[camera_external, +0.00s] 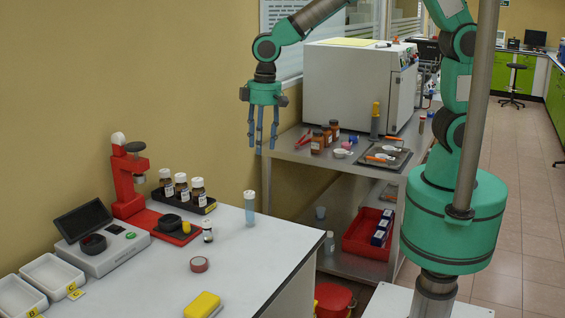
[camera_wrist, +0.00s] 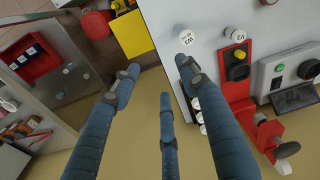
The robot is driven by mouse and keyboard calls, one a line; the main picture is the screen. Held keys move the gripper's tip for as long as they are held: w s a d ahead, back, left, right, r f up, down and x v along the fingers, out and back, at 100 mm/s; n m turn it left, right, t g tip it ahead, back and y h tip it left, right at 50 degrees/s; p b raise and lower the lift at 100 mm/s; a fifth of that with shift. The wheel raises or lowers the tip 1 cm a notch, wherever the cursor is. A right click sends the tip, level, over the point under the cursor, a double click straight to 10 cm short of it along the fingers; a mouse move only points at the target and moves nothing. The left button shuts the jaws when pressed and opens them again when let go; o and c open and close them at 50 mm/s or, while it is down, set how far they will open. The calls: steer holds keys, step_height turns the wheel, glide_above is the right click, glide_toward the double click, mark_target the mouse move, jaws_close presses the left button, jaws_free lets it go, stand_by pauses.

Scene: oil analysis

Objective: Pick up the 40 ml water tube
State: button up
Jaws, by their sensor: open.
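The water tube (camera_external: 249,208) is a slim pale-blue tube standing upright on the white table, near its right-hand back edge. In the wrist view I see its white lettered cap (camera_wrist: 186,38) from above, next to the tip of one finger. My three-fingered gripper (camera_external: 261,146) points down above the table in the external view, higher than the tube and apart from it. It is open and empty. Its blue fingers are spread in the wrist view (camera_wrist: 160,80).
A small white-capped vial (camera_external: 208,230) stands left of the tube. Behind are a black rack of brown vials (camera_external: 182,193) and a red press (camera_external: 127,180). A metal bench (camera_external: 290,150) stands behind right.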

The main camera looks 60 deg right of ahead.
glide_above(250, 192)
steer(key=shift+n+g, duration=0.3)
steer(key=shift+n, duration=0.1)
step_height(250, 192, down, 6)
steer(key=shift+f, duration=0.25)
steer(key=shift+f+b, duration=0.4)
steer(key=shift+f, duration=3.9)
steer(key=shift+f+b, duration=0.6)
steer(key=shift+f, duration=2)
steer(key=shift+c, duration=0.2)
jaws_close()
